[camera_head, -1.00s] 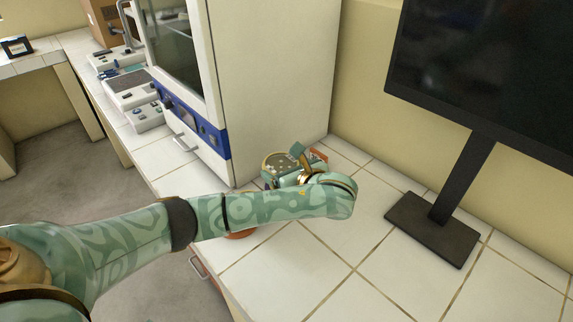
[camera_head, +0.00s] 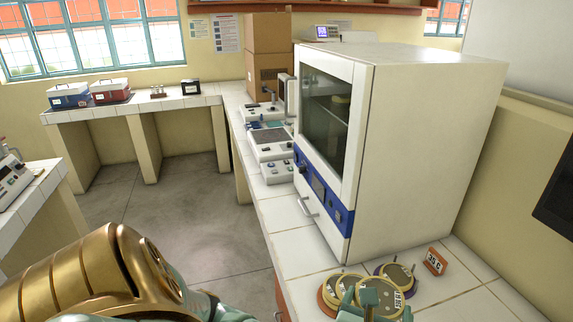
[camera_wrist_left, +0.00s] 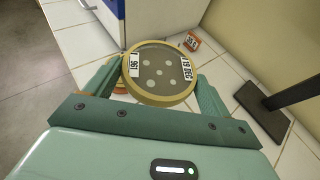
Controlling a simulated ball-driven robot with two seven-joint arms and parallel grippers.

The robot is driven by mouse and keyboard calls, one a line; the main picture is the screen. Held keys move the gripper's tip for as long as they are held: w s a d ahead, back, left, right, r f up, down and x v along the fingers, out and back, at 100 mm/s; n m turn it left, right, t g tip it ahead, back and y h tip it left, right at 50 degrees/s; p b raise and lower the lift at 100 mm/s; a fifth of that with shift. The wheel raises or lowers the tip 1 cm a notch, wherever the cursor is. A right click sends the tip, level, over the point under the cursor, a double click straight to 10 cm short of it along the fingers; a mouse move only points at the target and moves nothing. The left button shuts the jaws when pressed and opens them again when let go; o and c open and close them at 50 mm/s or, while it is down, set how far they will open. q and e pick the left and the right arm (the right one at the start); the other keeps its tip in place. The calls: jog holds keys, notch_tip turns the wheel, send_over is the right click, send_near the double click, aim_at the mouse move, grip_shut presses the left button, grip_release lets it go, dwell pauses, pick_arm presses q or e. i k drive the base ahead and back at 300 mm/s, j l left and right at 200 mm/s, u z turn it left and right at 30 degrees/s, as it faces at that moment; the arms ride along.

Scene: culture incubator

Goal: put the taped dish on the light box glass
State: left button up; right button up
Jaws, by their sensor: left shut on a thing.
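My left gripper (camera_head: 372,298) is at the bottom of the head view, low over the bench top. In the left wrist view its two teal fingers are closed on a round, gold-rimmed dish (camera_wrist_left: 160,75). This dish has a dark face with several pale spots and white printed strips at its left and right edges. Other gold-rimmed dishes lie close by, one with an orange base (camera_head: 331,288) and one with a purple base (camera_head: 399,274). A white device with a flat grey top (camera_head: 270,143) stands farther along the bench; I cannot tell whether it is the light box. My right gripper is out of view.
A large white incubator (camera_head: 420,140) with a glass door stands just behind the dishes. An orange temperature sign (camera_head: 434,261) is at their right. Beyond the incubator are small bench devices and cardboard boxes (camera_head: 268,55). A dark monitor (camera_head: 556,195) is at the right edge.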

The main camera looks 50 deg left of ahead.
aim_at(271, 135)
jog(key=k+j, duration=0.1)
jog(key=j, duration=0.35)
jog(key=k+j, duration=0.1)
jog(key=j, duration=0.35)
jog(key=k+j, duration=0.15)
jog(key=j, duration=0.3)
jog(key=k+j, duration=0.1)
jog(key=j, duration=0.3)
jog(key=i+j, duration=0.1)
jog(key=j, duration=0.3)
jog(key=i+j, duration=0.15)
jog(key=j, duration=0.2)
jog(key=i+j, duration=0.1)
jog(key=j, duration=0.3)
jog(key=i+j, duration=0.1)
jog(key=j, duration=0.3)
jog(key=i+j, duration=0.15)
jog(key=j, duration=0.25)
jog(key=i+j, duration=0.1)
jog(key=j, duration=0.25)
jog(key=i+j, duration=0.1)
jog(key=j, duration=0.3)
jog(key=i+j, duration=0.15)
jog(key=j, duration=0.25)
jog(key=i+j, duration=0.5)
jog(key=j+u, duration=0.05)
jog(key=j, duration=0.1)
